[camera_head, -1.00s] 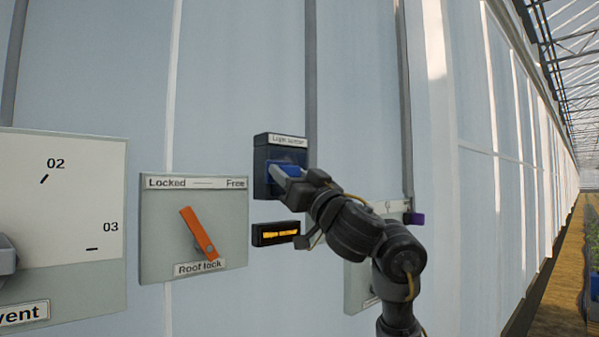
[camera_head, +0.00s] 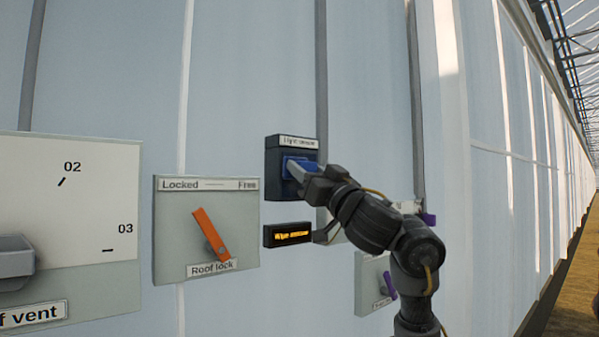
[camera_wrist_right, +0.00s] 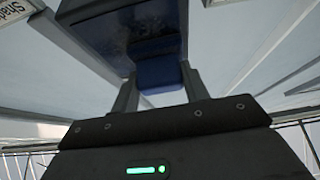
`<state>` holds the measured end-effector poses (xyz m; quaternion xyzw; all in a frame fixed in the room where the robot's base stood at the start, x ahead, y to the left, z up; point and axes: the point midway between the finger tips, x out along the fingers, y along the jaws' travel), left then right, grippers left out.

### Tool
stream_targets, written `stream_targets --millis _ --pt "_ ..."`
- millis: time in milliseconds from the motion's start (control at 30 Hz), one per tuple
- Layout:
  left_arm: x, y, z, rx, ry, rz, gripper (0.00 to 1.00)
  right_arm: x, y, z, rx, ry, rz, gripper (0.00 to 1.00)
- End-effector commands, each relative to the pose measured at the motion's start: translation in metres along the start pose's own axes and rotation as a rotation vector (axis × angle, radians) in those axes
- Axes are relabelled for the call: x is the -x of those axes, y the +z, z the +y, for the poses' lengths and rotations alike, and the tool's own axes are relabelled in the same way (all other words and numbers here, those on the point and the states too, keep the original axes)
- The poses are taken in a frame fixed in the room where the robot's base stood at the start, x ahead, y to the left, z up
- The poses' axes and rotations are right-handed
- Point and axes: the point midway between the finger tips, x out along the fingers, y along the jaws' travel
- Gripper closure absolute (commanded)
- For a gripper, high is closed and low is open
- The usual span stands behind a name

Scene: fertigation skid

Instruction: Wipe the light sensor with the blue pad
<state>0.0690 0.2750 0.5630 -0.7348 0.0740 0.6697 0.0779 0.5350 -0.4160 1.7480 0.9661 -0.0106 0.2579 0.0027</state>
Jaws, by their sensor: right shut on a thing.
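The light sensor (camera_head: 279,160) is a dark blue box with a label on top, fixed to the pale wall in the head view. Its dark face (camera_wrist_right: 130,30) fills the top middle of the right wrist view and looks smudged. My right gripper (camera_head: 302,172) is shut on the blue pad (camera_head: 292,166) and holds it at the sensor's face. In the wrist view the pad (camera_wrist_right: 161,76) sits between the two fingers, against or very close to the lower face. I cannot tell whether it touches. My left gripper is not in view.
A small display (camera_head: 288,235) with orange text sits just below the sensor. The roof lock panel (camera_head: 175,250) with an orange lever (camera_head: 211,233) is to the left. A vent dial panel (camera_head: 90,235) is at far left. A panel with a purple handle (camera_head: 387,285) is partly behind my arm.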

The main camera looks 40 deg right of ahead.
Motion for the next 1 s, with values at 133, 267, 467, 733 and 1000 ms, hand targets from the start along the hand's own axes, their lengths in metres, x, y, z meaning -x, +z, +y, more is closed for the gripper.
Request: stream_targets --millis 133,267,467,733,1000 --pt "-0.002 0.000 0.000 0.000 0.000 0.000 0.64 0.000 0.001 0.012 0.001 0.001 -0.002 0.73" --pt "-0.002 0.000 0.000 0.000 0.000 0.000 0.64 0.000 0.001 0.017 0.001 0.000 -0.001 0.73" --pt "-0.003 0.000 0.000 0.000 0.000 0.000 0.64 0.000 0.001 0.019 0.000 0.001 -0.001 0.73" --pt "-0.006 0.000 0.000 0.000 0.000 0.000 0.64 0.000 0.001 0.043 0.000 0.002 -0.002 0.73" --pt "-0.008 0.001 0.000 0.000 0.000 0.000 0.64 -0.001 0.001 0.058 0.001 0.000 -0.001 0.73"
